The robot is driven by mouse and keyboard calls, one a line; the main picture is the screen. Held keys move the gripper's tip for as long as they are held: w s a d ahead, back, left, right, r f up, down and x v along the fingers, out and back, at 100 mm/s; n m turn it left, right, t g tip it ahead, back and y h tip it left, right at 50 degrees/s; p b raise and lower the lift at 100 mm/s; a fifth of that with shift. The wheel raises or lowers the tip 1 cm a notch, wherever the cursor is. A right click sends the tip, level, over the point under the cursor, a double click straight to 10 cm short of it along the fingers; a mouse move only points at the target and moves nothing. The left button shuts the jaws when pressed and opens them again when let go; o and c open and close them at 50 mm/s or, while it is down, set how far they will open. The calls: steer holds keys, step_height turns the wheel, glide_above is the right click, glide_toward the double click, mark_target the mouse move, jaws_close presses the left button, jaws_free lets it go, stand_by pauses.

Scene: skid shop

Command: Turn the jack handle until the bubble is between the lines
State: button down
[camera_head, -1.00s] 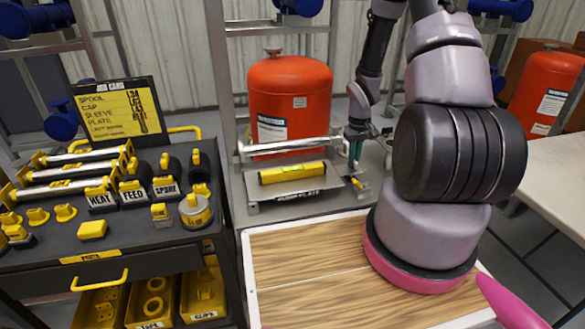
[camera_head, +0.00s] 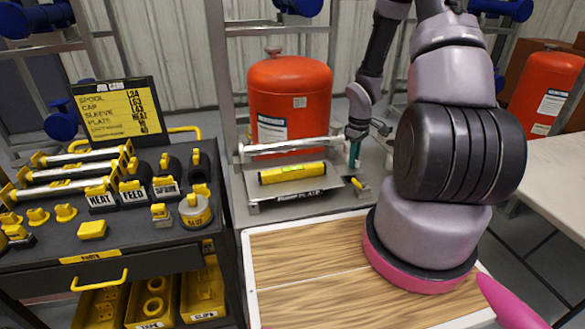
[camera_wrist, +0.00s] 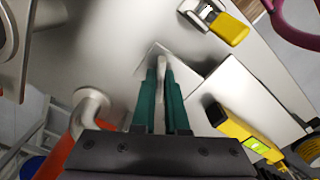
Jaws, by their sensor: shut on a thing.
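The yellow spirit level (camera_head: 292,173) lies on the metal plate (camera_head: 320,190) in front of the red tank. It also shows in the wrist view (camera_wrist: 238,128), with a bright green vial. The bubble is too small to place against the lines. My gripper (camera_head: 354,155) is at the right end of the plate, with teal fingers pointing down. In the wrist view my gripper (camera_wrist: 160,75) is shut on a thin grey jack handle (camera_wrist: 162,64) standing between the fingertips. The fingers hide much of the handle.
A red tank (camera_head: 290,95) stands behind the plate, with a metal bar (camera_head: 290,146) across its front. A small yellow-handled part (camera_head: 359,184) sits right of the plate. A dark cart (camera_head: 130,235) with yellow parts is at left. The wooden board (camera_head: 310,275) in front is clear.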

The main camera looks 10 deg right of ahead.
steer(key=c, duration=0.9)
jaws_free()
steer(key=shift+n, duration=0.3)
steer(key=shift+c, duration=0.2)
steer(key=shift+r, duration=0.15)
steer(key=shift+r, duration=3.4)
steer(key=m, duration=0.3)
steer(key=shift+r, duration=0.2)
steer(key=m, duration=0.4)
steer(key=shift+r, duration=0.15)
